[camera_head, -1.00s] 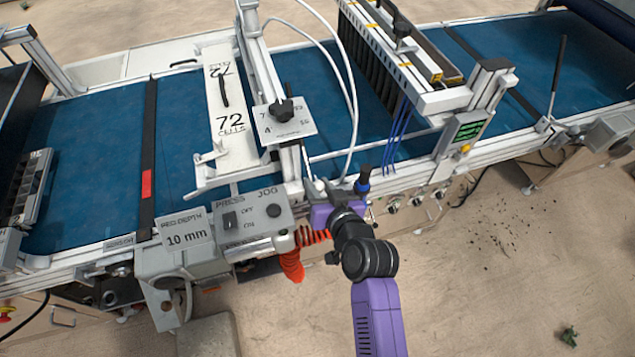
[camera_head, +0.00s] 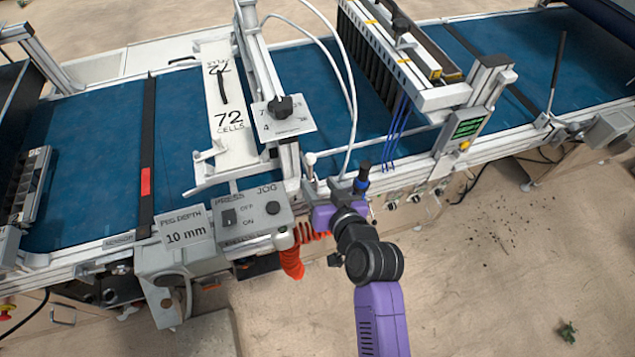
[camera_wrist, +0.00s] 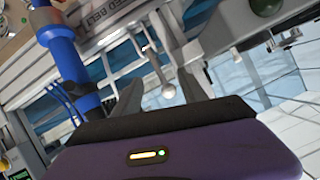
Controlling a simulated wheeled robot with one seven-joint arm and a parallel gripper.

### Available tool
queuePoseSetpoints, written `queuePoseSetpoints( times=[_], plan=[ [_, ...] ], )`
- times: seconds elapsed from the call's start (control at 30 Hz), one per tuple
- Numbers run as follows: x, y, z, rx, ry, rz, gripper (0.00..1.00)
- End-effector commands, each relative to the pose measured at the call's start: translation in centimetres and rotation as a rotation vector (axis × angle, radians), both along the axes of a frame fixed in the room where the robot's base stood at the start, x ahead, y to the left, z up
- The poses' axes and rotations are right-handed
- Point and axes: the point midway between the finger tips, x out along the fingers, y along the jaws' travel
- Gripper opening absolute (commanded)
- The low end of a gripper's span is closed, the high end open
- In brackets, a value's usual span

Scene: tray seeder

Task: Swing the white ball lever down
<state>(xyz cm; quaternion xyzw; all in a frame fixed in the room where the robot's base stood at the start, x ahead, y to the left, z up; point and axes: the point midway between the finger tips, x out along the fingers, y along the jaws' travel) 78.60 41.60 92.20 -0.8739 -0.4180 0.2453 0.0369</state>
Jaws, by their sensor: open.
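In the head view my gripper (camera_head: 319,188) is at the near rail of the seeder, right of the grey press box (camera_head: 250,222).
A blue fitting with a black top (camera_head: 361,180) stands close right of my gripper, and shows at the left in the wrist view (camera_wrist: 66,55). An orange coiled hose (camera_head: 292,262) hangs below left.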

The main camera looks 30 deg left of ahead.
Motion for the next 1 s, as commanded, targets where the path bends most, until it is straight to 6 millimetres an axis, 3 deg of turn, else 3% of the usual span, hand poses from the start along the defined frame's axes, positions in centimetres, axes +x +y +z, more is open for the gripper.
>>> queuePoseSetpoints(
  times=[0.4, 1.0],
  plan=[
    [-2.9, -4.2, 2.1, 0.000, 0.001, -0.001, 0.50],
    [-3.3, -4.6, 2.4, -0.001, 0.001, 0.000, 0.50]
  ],
)
